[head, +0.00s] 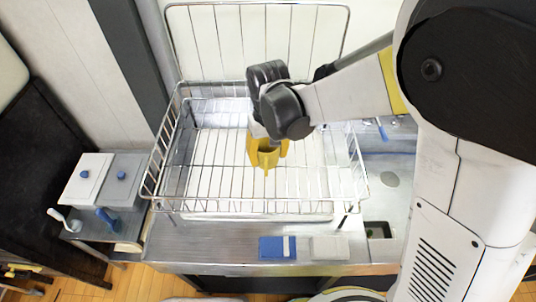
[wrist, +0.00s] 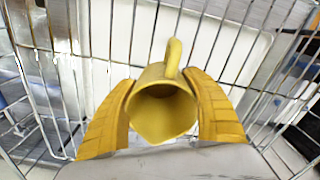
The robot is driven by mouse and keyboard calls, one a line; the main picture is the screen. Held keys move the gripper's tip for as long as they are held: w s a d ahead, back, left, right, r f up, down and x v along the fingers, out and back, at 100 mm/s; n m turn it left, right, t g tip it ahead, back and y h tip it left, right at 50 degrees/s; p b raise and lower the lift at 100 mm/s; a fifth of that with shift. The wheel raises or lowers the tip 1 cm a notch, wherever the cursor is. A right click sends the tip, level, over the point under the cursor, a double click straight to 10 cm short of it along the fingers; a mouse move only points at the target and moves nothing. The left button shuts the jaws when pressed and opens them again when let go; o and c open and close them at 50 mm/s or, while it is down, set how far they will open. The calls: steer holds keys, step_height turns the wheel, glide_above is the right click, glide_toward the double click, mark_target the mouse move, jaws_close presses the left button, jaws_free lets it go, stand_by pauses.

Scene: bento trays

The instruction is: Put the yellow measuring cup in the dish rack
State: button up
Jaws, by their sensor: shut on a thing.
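The yellow measuring cup (wrist: 163,108) is between the two yellow fingers of my gripper (wrist: 165,115) in the wrist view. Its open mouth faces the camera and its handle points up in that picture. In the head view the cup (head: 267,158) shows below my gripper (head: 268,148), partly hidden by the wrist. My gripper is shut on the cup, over the inside of the wire dish rack (head: 205,180). The rack's wires also show behind the cup in the wrist view (wrist: 100,62). I cannot tell whether the cup touches the rack floor.
The rack stands on a metal counter (head: 190,240) and looks otherwise empty. A blue-and-white sponge-like block (head: 277,247) and a pale block (head: 328,247) lie at the front edge. A sink (head: 390,180) is at right. Two lidded containers (head: 87,180) stand at left.

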steer(key=shift+f, duration=0.2)
steer(key=o, duration=1.4)
steer(key=shift+r, duration=0.2)
step_height(320, 180, up, 12)
steer(key=p, duration=0.3)
steer(key=shift+s+d+r+m+t, duration=1.05)
steer(key=shift+s+d, duration=0.8)
steer(key=shift+d, duration=1.9)
steer(key=shift+s+d+r+m+t, duration=0.8)
steer(key=shift+s+d+t, duration=0.8)
steer(key=shift+d, duration=2.1)
steer(key=shift+s+d+r+m+t, duration=0.9)
steer(key=shift+s+d, duration=1.2)
steer(key=shift+d, duration=1.65)
steer(key=shift+r, duration=0.15)
